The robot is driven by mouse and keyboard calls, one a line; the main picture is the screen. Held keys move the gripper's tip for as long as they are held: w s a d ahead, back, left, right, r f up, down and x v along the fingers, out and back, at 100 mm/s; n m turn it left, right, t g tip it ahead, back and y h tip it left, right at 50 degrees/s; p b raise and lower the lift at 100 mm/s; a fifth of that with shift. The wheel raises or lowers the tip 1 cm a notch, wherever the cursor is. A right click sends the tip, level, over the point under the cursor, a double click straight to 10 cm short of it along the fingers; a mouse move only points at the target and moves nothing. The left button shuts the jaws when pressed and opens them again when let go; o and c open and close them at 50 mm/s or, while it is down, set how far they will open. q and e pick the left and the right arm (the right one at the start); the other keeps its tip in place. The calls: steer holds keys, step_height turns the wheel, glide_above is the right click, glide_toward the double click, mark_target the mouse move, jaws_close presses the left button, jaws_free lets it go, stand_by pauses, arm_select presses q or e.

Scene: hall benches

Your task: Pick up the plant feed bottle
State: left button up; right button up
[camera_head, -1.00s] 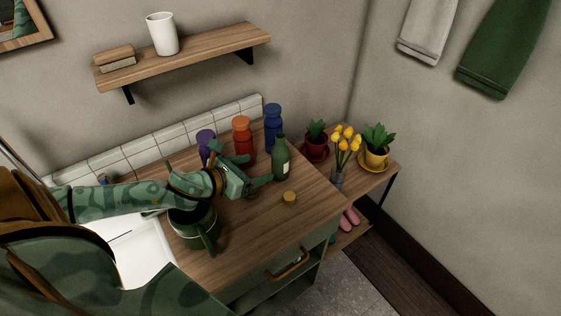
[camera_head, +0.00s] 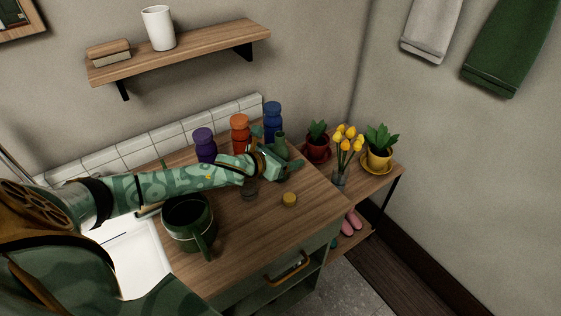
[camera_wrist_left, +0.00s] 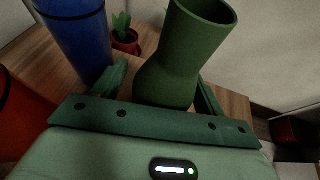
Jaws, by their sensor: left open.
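The green bottle (camera_head: 280,143), which I take to be the plant feed bottle, stands upright on the wooden counter, near its back right corner. Its lower part is hidden behind my left gripper (camera_head: 275,151) in the head view. In the left wrist view the bottle (camera_wrist_left: 185,50) rises between the two fingers of the left gripper (camera_wrist_left: 163,78). The jaws are open, with one finger on each side of the bottle. I cannot tell whether either finger touches it. My right gripper is in neither view.
A blue bottle (camera_head: 272,116) stands close behind, with orange (camera_head: 240,134) and purple (camera_head: 205,145) ones left of it. Potted plants stand at right.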

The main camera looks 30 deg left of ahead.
arm_select(q)
steer(key=c, duration=1.2)
steer(key=shift+r, duration=0.1)
